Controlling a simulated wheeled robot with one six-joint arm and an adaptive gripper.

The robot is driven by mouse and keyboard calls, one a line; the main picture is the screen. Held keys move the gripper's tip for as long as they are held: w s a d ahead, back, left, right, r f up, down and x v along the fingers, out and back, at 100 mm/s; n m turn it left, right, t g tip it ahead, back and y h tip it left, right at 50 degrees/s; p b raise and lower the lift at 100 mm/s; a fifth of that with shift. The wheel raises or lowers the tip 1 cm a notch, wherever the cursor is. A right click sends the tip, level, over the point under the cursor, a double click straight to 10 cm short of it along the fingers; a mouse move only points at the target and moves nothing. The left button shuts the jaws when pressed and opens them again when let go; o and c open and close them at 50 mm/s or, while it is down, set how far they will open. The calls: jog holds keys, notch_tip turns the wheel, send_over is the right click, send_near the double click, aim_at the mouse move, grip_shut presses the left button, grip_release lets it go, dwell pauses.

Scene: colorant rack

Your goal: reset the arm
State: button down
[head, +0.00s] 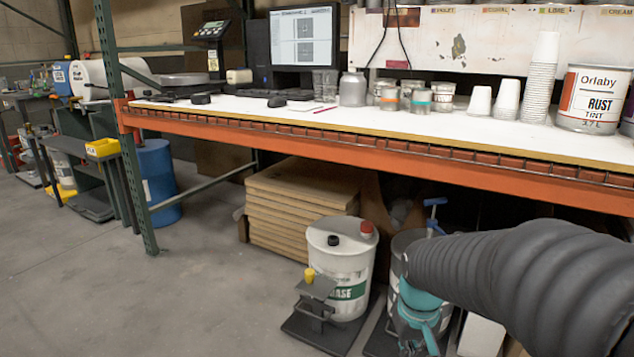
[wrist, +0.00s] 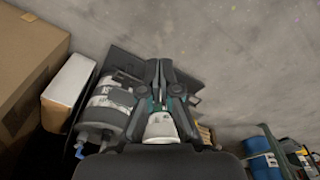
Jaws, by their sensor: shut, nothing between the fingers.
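My gripper (wrist: 161,72) shows in the wrist view with its dark fingers close together and nothing between them. It is shut and points at the bare concrete floor. In the head view my black-sleeved arm comes in from the right and bends down in front of the bench. Its teal and grey lower part (head: 420,305) hangs at the bottom edge, and the fingertips cannot be made out there. It overlaps a drum with a blue pump top (head: 433,212), and I cannot tell whether they touch.
The orange bench edge (head: 380,156) runs above, with cups and tins on top. Cardboard boxes (wrist: 28,70) stand left in the wrist view. Open floor (head: 160,300) lies left.

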jog(key=s+a+r+m+t, duration=0.1)
jog(key=s+r+t, duration=0.3)
jog(key=s+r, duration=0.5)
jog(key=s, duration=0.4)
jog(key=shift+s+a+r+t, duration=0.2)
jog(key=shift+a+t, duration=0.05)
jog(key=shift+t, duration=0.05)
